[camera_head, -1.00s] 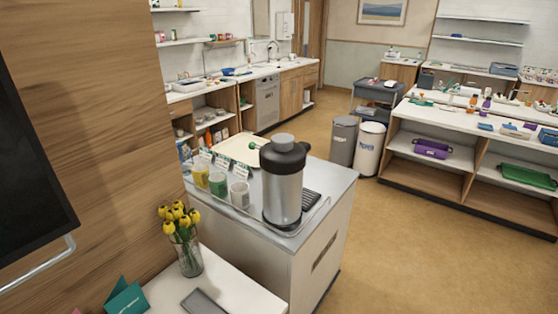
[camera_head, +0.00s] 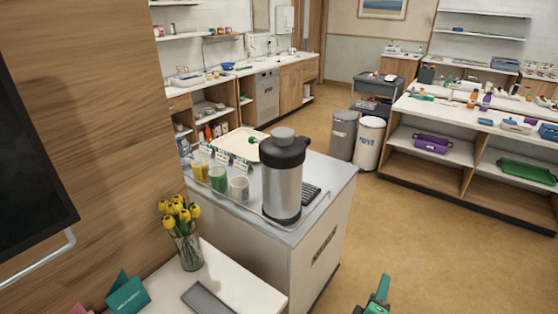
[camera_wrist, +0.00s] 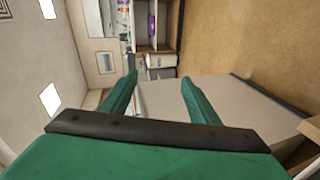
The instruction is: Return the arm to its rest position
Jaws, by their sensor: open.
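My gripper (camera_wrist: 158,92) shows in the wrist view as two green fingers spread apart, with nothing between them. The wrist view is turned on its side, with the floor at the upper right and the wall at the left. In the head view a green and dark part of my arm (camera_head: 376,298) shows at the bottom edge, over the floor right of the cabinet. The fingertips cannot be made out there. The rest of the arm is out of the frame.
A cabinet (camera_head: 325,240) bears a steel urn (camera_head: 282,185), several cups and a cream tray (camera_head: 233,140). Two bins (camera_head: 368,143) and low shelves (camera_head: 425,170) stand farther back. The floor (camera_head: 440,240) at right is clear.

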